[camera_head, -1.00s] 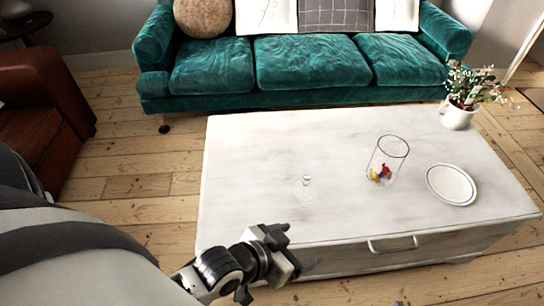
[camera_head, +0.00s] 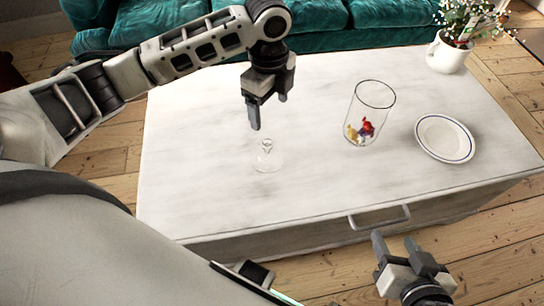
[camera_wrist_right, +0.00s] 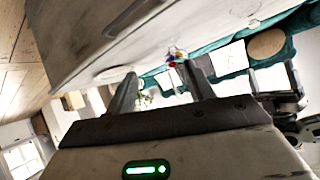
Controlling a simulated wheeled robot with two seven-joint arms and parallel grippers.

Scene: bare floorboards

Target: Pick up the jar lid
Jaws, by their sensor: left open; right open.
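The jar lid (camera_head: 267,158) is clear glass with a small knob on top. It lies on the white table (camera_head: 200,190), left of its middle in the head view. My left gripper (camera_head: 268,112) points down just above and behind the lid, with its fingers apart and nothing between them. The fingers do not appear to touch the lid. My right gripper (camera_head: 398,248) is open and empty in front of the table's drawer side. Its open fingers also show in the right wrist view (camera_wrist_right: 160,95).
A clear glass jar (camera_head: 371,112) holding small coloured pieces stands right of the lid. A white plate (camera_head: 445,138) lies farther right. A white flower pot (camera_head: 447,52) stands at the back right corner. A drawer handle (camera_head: 380,217) sticks out in front. A teal sofa (camera_head: 330,30) stands behind.

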